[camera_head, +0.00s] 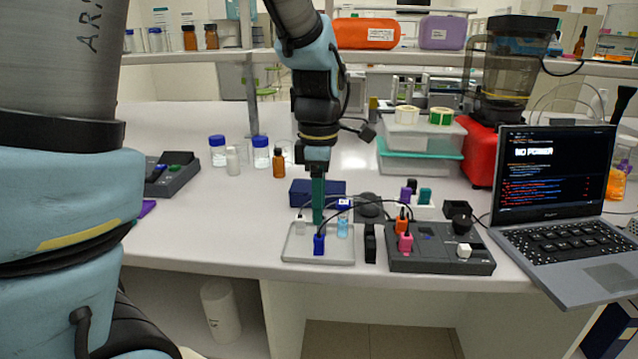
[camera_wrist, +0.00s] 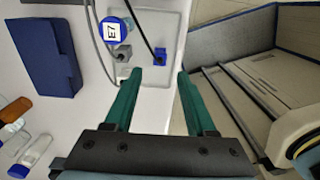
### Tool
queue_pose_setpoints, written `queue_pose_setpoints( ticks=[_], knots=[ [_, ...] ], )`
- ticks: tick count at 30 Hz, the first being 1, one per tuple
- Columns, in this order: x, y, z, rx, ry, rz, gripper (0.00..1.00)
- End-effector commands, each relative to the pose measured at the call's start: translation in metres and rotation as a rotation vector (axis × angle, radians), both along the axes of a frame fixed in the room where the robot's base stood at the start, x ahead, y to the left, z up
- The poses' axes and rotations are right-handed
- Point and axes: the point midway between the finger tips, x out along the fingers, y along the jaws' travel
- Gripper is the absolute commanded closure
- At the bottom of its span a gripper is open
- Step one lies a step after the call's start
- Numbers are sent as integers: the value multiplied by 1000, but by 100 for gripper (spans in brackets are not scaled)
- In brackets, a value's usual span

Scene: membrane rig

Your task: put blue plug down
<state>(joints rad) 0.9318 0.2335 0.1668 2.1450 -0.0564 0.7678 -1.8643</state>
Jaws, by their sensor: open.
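The blue plug (camera_head: 319,244) stands on the pale grey tray (camera_head: 290,257) near the bench's front edge, with a black cable running from it. In the wrist view the blue plug (camera_wrist: 160,56) sits just beyond the fingertips, in line with the gap between them. My gripper (camera_head: 318,221) points down over the tray, its teal fingers close to the plug. The wrist view shows my gripper (camera_wrist: 158,75) open, with nothing between its fingers. Whether a finger touches the plug cannot be told.
A grey plug (camera_wrist: 122,53) and a vial with an E7 cap (camera_wrist: 112,30) share the tray. A blue box (camera_head: 300,192) lies behind it. To the right are a dark socket unit (camera_head: 440,262) with orange and pink plugs, and a laptop (camera_head: 555,215) reading "NO POWER".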

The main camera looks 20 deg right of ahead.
Motion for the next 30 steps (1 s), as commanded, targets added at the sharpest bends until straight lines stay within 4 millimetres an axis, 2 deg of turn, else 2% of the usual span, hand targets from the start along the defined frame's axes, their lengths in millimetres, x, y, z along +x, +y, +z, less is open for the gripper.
queue_pose_setpoints(
  ticks=[3,9,16,19,23,30],
  knots=[
    [1,-1,23,-3,-4,-2,44],
    [1,-1,47,-2,-1,-1,44],
    [0,0,53,0,0,-1,44],
    [4,8,50,-2,-1,-28,44],
    [18,40,38,-10,-12,-154,44],
    [36,135,5,-14,-63,-575,44]
  ],
)
